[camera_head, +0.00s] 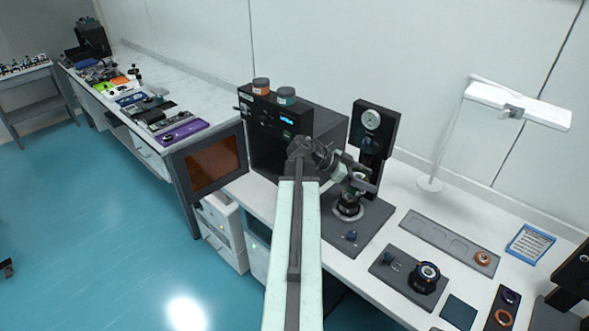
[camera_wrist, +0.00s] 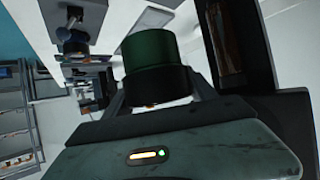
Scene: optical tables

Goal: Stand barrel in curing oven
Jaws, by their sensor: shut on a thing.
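The curing oven (camera_head: 262,108) is a black box on the bench with a lit blue display. Its door with an orange window (camera_head: 213,165) hangs open to the left, and the inside is dark. My gripper (camera_head: 358,180) is to the right of the oven, above a dark base plate. In the wrist view my gripper (camera_wrist: 157,88) is shut on the barrel (camera_wrist: 150,50), a short cylinder with a green upper part and black lower part. In the head view the barrel is small and mostly hidden by the gripper.
Two small jars (camera_head: 261,86) (camera_head: 286,95) stand on the oven. A dark column with a round dial (camera_head: 371,119) stands right of the oven. A black ringed part (camera_head: 348,205) sits below my gripper. A grey tray (camera_head: 450,240) and a lamp (camera_head: 515,105) are farther right.

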